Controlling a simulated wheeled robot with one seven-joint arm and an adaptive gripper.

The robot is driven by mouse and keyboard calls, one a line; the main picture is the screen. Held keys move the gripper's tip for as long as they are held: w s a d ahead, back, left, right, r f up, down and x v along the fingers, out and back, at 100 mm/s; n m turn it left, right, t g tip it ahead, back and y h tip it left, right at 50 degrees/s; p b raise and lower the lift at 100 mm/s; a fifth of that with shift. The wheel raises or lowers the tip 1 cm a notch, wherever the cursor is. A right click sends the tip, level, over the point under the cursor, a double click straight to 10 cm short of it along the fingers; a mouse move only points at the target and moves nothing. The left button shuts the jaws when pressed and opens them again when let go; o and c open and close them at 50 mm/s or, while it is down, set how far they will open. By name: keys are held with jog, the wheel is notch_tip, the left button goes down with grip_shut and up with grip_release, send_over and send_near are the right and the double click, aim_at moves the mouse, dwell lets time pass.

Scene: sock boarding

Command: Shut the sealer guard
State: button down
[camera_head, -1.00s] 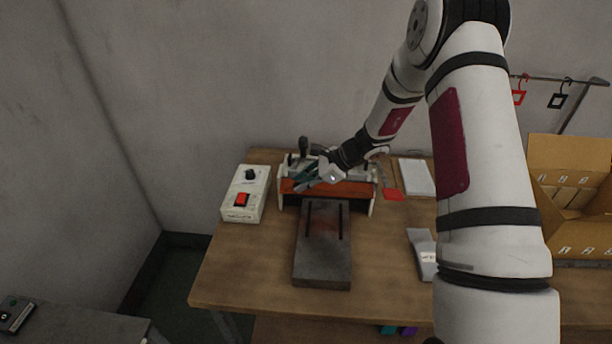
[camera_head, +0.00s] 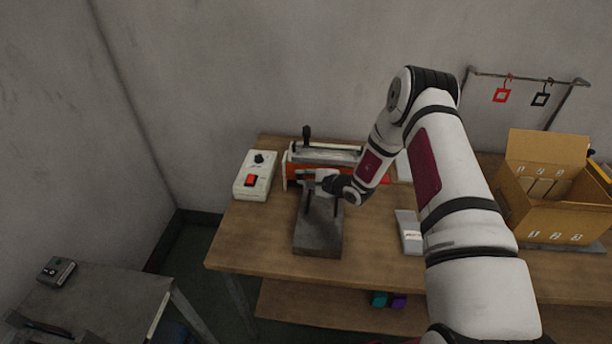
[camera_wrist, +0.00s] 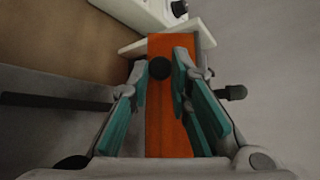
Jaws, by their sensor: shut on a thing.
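The sealer (camera_head: 350,150) stands at the back of the table, with an orange guard (camera_head: 325,157) along its front. In the wrist view the orange guard (camera_wrist: 166,125) runs lengthwise between my fingers. A round black knob (camera_wrist: 160,68) on it sits between the fingertips. My gripper (camera_head: 308,179) is at the front of the sealer, above the grey slab; its teal-padded fingers also show in the wrist view (camera_wrist: 159,70). It is shut on the guard at the knob; the exact contact is hard to see.
A white control box (camera_head: 254,176) with a red switch stands left of the sealer. A grey slab (camera_head: 318,235) lies in front. A black-knobbed lever (camera_head: 306,133) rises behind. A pale packet (camera_head: 408,230) and an open carton (camera_head: 560,215) are to the right. The front-left tabletop is clear.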

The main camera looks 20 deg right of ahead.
jog(key=f+n+t, duration=0.2)
jog(key=shift+w+f+t, duration=0.2)
jog(key=shift+w+t, duration=0.1)
jog(key=shift+t, duration=0.1)
jog(key=shift+w+d+f+n+t, duration=0.1)
jog(key=shift+w+f+n+t, duration=0.2)
jog(key=shift+n+t, duration=0.4)
jog(key=c, duration=1.5)
grip_release()
jog(key=shift+w, duration=0.1)
jog(key=shift+o, duration=0.2)
jog(key=shift+d, duration=0.1)
jog(key=shift+s+d, duration=0.2)
jog(key=shift+s, duration=0.2)
jog(key=v, duration=1.1)
jog(key=shift+s, duration=0.1)
